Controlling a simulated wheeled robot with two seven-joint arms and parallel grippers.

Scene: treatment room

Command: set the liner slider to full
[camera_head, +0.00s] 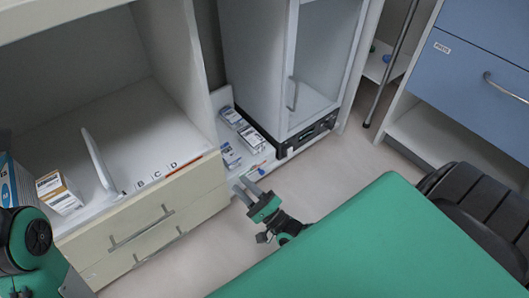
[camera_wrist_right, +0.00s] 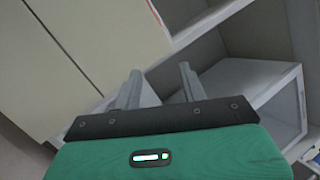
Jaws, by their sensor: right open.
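I cannot tell for sure which part is the liner slider. A black control panel (camera_head: 315,132) sits at the base of the white glass-front cabinet; its small controls are too small to read. A white upright plate (camera_head: 97,160) stands on the left shelf beside the letters B, C and D. My right gripper (camera_head: 243,186) is open and empty, in front of the low ledge between drawers and cabinet. Its two fingers also show apart in the right wrist view (camera_wrist_right: 160,73). My left gripper is out of view; only part of my left arm shows.
Cream drawers (camera_head: 150,232) stand left. A green padded surface (camera_head: 380,245) fills the lower right. Blue drawers (camera_head: 470,75) stand right. Some floor is clear.

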